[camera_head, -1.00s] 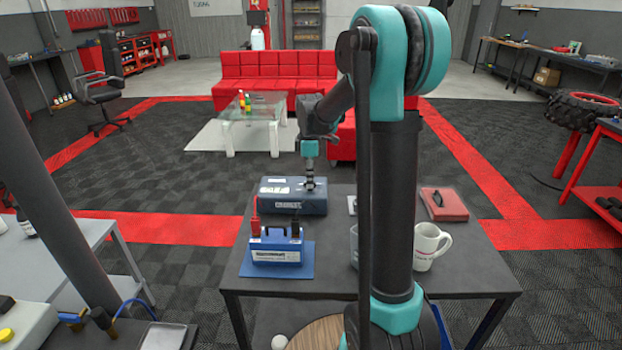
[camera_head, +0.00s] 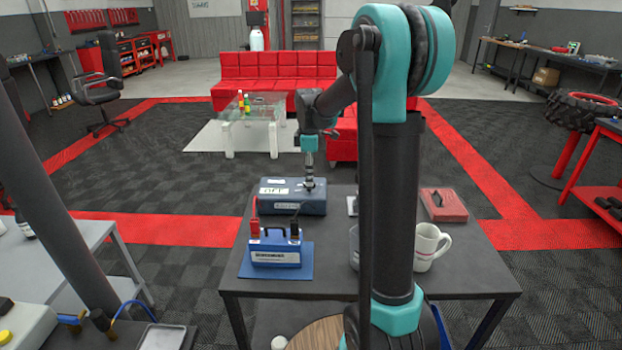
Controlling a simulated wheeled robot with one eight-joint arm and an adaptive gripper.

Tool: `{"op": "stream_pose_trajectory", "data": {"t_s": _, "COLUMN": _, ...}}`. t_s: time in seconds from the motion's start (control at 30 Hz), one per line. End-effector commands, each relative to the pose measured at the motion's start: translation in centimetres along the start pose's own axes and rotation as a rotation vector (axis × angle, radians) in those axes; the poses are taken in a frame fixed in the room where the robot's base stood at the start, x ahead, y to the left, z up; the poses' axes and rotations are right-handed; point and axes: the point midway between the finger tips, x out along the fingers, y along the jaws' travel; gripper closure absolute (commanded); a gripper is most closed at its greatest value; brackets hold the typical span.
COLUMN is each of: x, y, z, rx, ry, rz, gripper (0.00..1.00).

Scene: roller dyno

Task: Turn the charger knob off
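The charger (camera_head: 280,207) is a dark blue-grey box with white labels on top, standing at the back left of the dark table. My gripper (camera_head: 309,184) points straight down at the right part of the charger's top, touching it or just above it. The knob cannot be made out; my gripper covers the spot where it may be. The fingers are too small to tell whether they are open or shut on something.
A blue battery-like unit (camera_head: 276,248) with red and black clamps stands in front of the charger. A white mug (camera_head: 427,247) and a red case (camera_head: 444,205) are on the right of the table (camera_head: 480,268). My arm hides the table's middle.

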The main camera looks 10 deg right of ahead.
Motion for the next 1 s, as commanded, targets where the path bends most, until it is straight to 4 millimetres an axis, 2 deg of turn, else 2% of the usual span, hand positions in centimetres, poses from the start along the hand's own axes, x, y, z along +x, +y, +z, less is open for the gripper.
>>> {"op": "stream_pose_trajectory", "data": {"t_s": 0.3, "x": -6.5, "y": 0.1, "z": 0.1, "rx": 0.001, "ry": 0.000, "rz": 0.000, "gripper": 0.66}}
{"op": "stream_pose_trajectory", "data": {"t_s": 0.5, "x": -9.2, "y": 0.1, "z": 0.2, "rx": 0.001, "ry": 0.000, "rz": 0.000, "gripper": 0.66}}
{"op": "stream_pose_trajectory", "data": {"t_s": 0.7, "x": -10.2, "y": 0.1, "z": 0.2, "rx": 0.001, "ry": 0.000, "rz": 0.000, "gripper": 0.66}}
{"op": "stream_pose_trajectory", "data": {"t_s": 1.0, "x": -10.2, "y": 0.1, "z": 0.2, "rx": 0.001, "ry": 0.000, "rz": 0.000, "gripper": 0.66}}
